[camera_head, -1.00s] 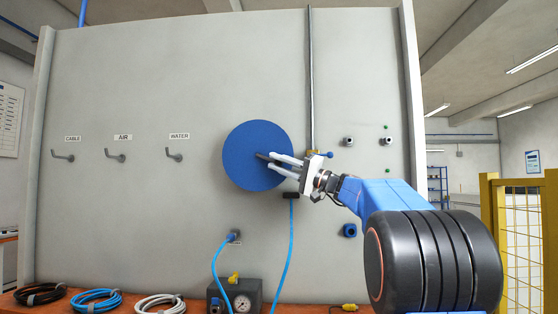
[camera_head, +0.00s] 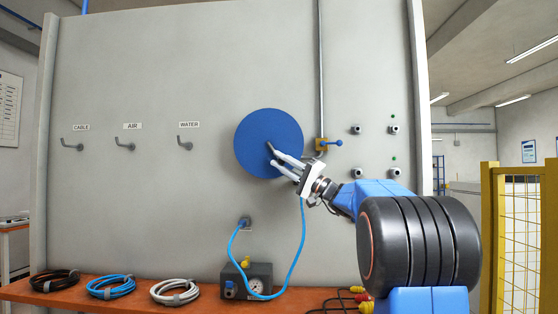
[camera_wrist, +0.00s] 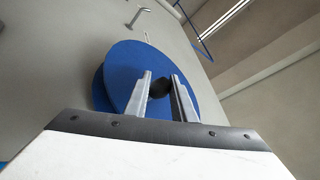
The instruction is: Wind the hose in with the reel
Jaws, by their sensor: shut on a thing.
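The blue round reel (camera_head: 258,128) is mounted on the grey wall panel. My gripper (camera_head: 274,158) is at the reel's lower right part, its fingers shut on the dark crank handle (camera_head: 270,147). In the wrist view, the dark handle (camera_wrist: 160,88) sits between the two fingers, in front of the blue reel (camera_wrist: 118,75). The loop's bottom hangs in front of the gauge box. The hose's upper end is hidden behind my gripper.
The gauge box (camera_head: 232,283) stands on the orange bench (camera_head: 212,296), with black, blue and white coils (camera_head: 110,287) to its left. Hooks (camera_head: 125,146) labelled CABLE, AIR and WATER are on the left. A valve with a blue lever (camera_head: 331,143) is right of the reel.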

